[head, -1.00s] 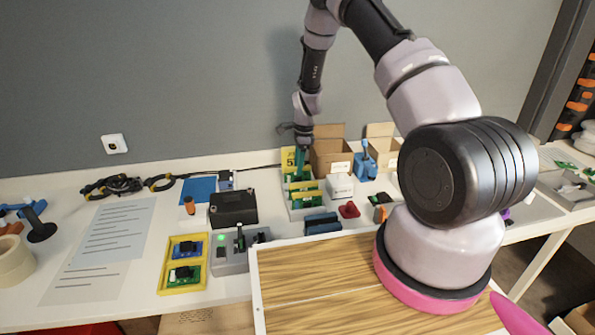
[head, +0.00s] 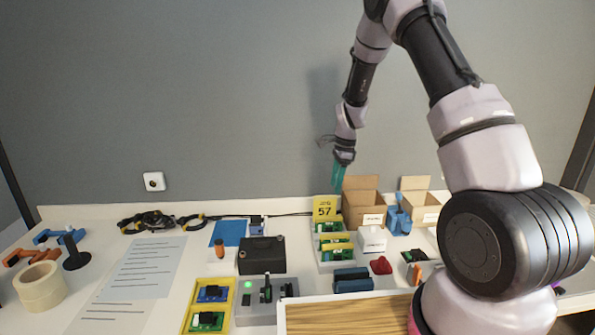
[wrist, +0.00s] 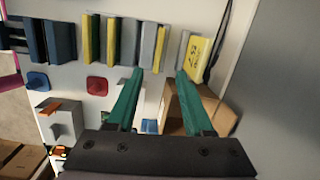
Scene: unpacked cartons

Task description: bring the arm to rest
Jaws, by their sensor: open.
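My gripper (head: 341,174) hangs above the back of the white table, in front of the grey wall. Its teal fingers point down. In the wrist view my gripper (wrist: 157,80) has its two fingers apart with nothing between them. Below it in the head view are the yellow card marked 57 (head: 324,208), a rack holding green boards (head: 335,246) and an open carton (head: 362,206). The fingers touch none of them as far as I can see.
A second open carton (head: 420,205) and a blue part (head: 397,220) stand right of the first carton. A white box (head: 372,239), a black box (head: 261,254) and a yellow tray (head: 208,311) lie nearer. A tape roll (head: 40,286) is at left. Space above the table is free.

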